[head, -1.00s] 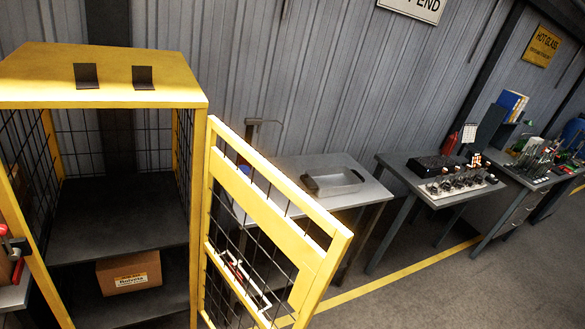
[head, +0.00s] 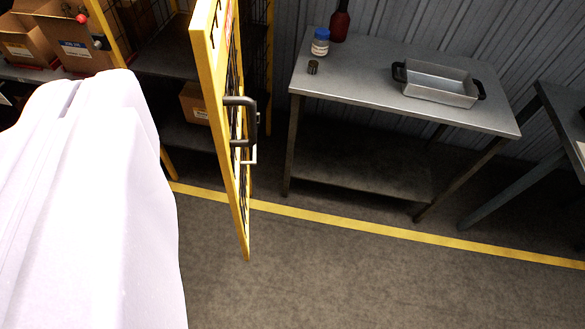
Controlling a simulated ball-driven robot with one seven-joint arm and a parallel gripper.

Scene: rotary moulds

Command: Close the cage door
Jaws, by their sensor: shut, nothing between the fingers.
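The yellow cage door (head: 207,75) stands open in the middle left of the head view, seen nearly edge-on and swung out toward me. A dark bar handle (head: 228,101) sticks out from its face, with a lighter bracket beside it. The cage (head: 108,35) is behind the door to the left, with dark shelves and a cardboard box (head: 192,103) partly hidden by the door. My gripper's fingers do not show. A white part of my own body fills the lower left.
A grey metal table (head: 345,65) right of the door holds a metal tray (head: 440,84), a blue-lidded jar (head: 320,42) and a dark red bottle (head: 340,22). Cardboard boxes (head: 80,50) stand at upper left. The floor (head: 350,285) in front is clear, crossed by a yellow line.

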